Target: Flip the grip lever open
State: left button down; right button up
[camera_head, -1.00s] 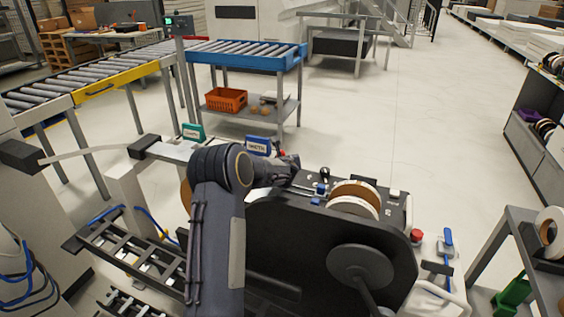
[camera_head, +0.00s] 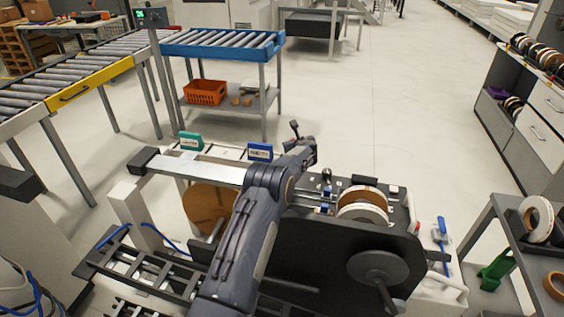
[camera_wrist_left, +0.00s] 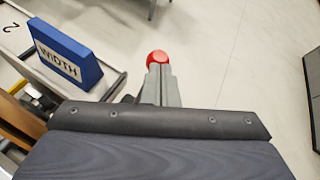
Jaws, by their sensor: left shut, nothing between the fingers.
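My left gripper (camera_wrist_left: 158,82) is shut and empty; its narrow grey fingers stand together in the left wrist view. A round red knob (camera_wrist_left: 157,57) shows just beyond the fingertips; I cannot tell whether they touch it. I take it for the end of the grip lever, whose shaft is hidden behind my fingers. In the head view my left arm reaches up over the machine, and the gripper (camera_head: 295,130) is small at its far edge. The lever is not clear there, so its angle cannot be told. My right gripper is not in view.
A blue WIDTH block (camera_wrist_left: 65,55), also in the head view (camera_head: 260,151), stands left of the gripper. A green block (camera_head: 190,141) stands further left. Tape reels (camera_head: 362,205) sit on the dark machine (camera_head: 310,250) to the right.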

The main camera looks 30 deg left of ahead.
pick_arm(q)
jog(key=w, duration=0.1)
jog(key=w+b, duration=0.1)
jog(key=shift+w+a+f, duration=0.1)
jog(key=shift+w+a, duration=0.25)
dwell(0.6)
jog(key=d+r+p, duration=0.3)
jog(key=r, duration=0.6)
jog(key=shift+w+r, duration=0.2)
jog(key=shift+w, duration=0.05)
jog(key=shift+d, duration=0.2)
